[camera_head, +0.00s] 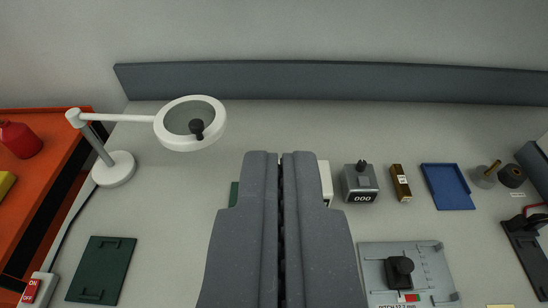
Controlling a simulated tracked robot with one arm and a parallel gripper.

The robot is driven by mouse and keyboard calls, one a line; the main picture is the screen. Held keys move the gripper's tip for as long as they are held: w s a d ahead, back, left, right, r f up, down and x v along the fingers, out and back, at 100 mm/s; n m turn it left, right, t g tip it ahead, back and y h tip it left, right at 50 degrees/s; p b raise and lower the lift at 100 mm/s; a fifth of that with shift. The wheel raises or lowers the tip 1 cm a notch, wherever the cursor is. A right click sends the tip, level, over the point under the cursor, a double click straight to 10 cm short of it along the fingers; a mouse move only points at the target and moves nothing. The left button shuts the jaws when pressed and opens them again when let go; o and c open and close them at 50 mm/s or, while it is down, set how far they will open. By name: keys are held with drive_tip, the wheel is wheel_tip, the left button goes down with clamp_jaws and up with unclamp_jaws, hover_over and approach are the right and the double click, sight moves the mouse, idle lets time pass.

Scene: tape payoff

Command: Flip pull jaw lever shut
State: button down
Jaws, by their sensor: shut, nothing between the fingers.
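My gripper (280,158) is shut and empty, pointing away from me over the middle of the pale worktop. I cannot make out a pull jaw lever for certain. A grey plate fixture (437,280) with a black knob-like block (399,270) lies at the lower right, beside my gripper and apart from it. A dark device (528,245) with a red wire is cut off by the right edge. My gripper hides something with a green edge and a white edge.
A white magnifier lamp (113,168) stands at left, near an orange surface (60,150). A dark green plate (100,268) lies lower left. A counter (360,198) reading 000, a brown block (400,183) and a blue tray (447,204) sit right. A grey rail (330,82) runs behind.

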drive_tip(key=w+f+g+p, duration=0.2)
drive_tip(key=w+p, duration=0.6)
drive_tip(key=w+f+g+p, duration=0.2)
drive_tip(key=w+g+p, duration=0.1)
drive_tip(key=w+p, duration=0.5)
drive_tip(key=w+f+g+p, duration=0.5)
drive_tip(key=f+p, duration=0.6)
drive_tip(key=p, duration=0.4)
drive_tip(key=shift+w+a+f, duration=0.2)
drive_tip(key=shift+w, duration=0.6)
drive_tip(key=p+x, duration=0.3)
drive_tip(key=x, duration=0.7)
drive_tip(key=shift+s+p, duration=0.6)
drive_tip(key=shift+s, duration=1.2)
drive_tip(key=shift+s+f, duration=0.1)
drive_tip(key=shift+s, duration=0.15)
